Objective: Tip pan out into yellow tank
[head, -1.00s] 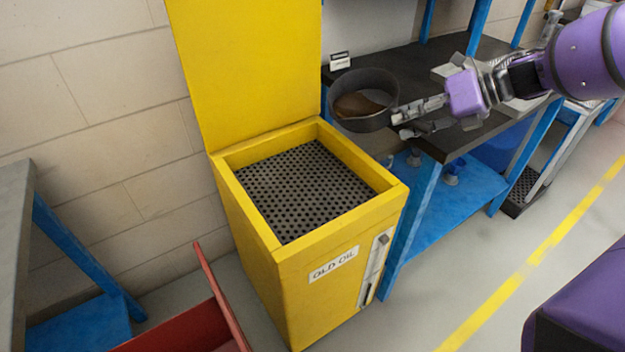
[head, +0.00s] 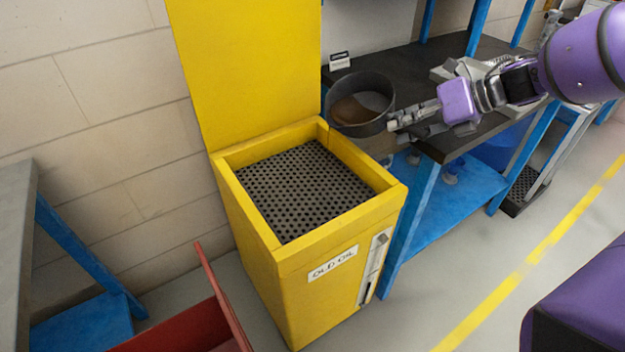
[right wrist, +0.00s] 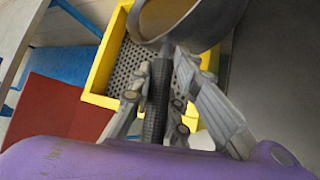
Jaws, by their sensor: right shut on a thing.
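A dark round pan (head: 359,104) with brown liquid in it is at the tank's back right corner in the head view, slightly tilted. My right gripper (head: 396,124) is shut on the pan at its right side. In the right wrist view the fingers (right wrist: 165,100) close around a dark ribbed handle (right wrist: 157,100), with part of the pan (right wrist: 205,25) above. The yellow tank (head: 290,262), labelled OLD OIL, stands with its lid (head: 245,70) up and a perforated black grate (head: 305,190) inside its rim. My left gripper is not in view.
A dark-topped bench (head: 425,70) with a blue frame and lower shelf stands right behind the tank. A red box (head: 185,328) is on the floor at front left. A grey table (head: 15,220) is at far left.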

